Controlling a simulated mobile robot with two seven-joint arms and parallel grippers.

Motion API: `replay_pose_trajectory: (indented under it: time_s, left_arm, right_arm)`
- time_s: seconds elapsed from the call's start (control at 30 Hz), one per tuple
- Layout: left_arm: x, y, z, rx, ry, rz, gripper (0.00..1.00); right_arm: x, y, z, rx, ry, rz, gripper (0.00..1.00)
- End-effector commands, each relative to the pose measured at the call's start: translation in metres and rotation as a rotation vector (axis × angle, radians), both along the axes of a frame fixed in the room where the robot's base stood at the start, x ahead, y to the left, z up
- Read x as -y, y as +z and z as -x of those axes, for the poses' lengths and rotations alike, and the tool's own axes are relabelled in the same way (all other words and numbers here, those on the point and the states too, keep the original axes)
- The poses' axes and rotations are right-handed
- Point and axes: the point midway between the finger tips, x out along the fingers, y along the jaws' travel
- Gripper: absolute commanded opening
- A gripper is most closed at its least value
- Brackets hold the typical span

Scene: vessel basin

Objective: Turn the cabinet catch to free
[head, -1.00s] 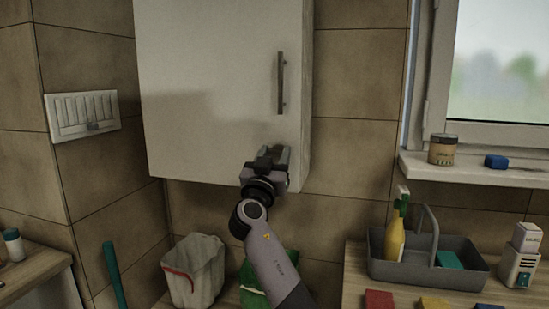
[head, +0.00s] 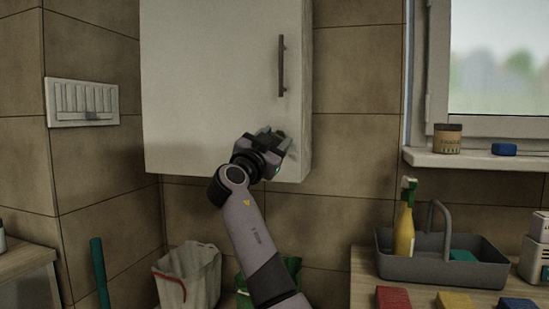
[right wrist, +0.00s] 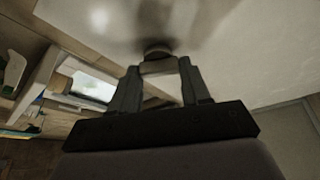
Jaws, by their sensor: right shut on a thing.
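The white wall cabinet (head: 215,80) hangs on the tiled wall, its door closed and a vertical bar handle (head: 282,66) near its right edge. My right gripper (head: 277,137) is at the door's lower right, below the handle, and its fingers lean to the upper right. In the right wrist view, the small dark round catch (right wrist: 157,51) sits on the door at the fingertips. The right gripper (right wrist: 159,66) is shut on the catch, with a pale part between the fingers. In the head view the fingers mostly hide the catch, so its angle cannot be told. My left gripper is not in view.
A window sill (head: 475,160) with a jar (head: 447,139) and a blue block is at the right. Below, a grey caddy (head: 440,265) with a yellow bottle (head: 404,232) stands on the counter. A white bin (head: 188,277) is under the cabinet.

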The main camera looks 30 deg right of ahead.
Motion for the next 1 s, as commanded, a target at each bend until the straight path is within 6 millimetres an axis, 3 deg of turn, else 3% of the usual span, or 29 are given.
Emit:
replay_pose_trajectory:
  time_s: [0.1, 0.27, 1.0]
  left_arm:
    - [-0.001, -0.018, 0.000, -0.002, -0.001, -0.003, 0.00]
    - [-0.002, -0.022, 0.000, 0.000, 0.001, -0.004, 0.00]
    - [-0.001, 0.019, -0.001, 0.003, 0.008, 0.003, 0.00]
  right_arm:
    - [0.000, -0.004, -0.001, 0.068, 0.000, -0.061, 0.16]
    - [-0.001, -0.001, -0.001, 0.183, -0.001, -0.160, 0.16]
    - [-0.002, 0.005, -0.002, 0.692, -0.002, -0.596, 0.16]
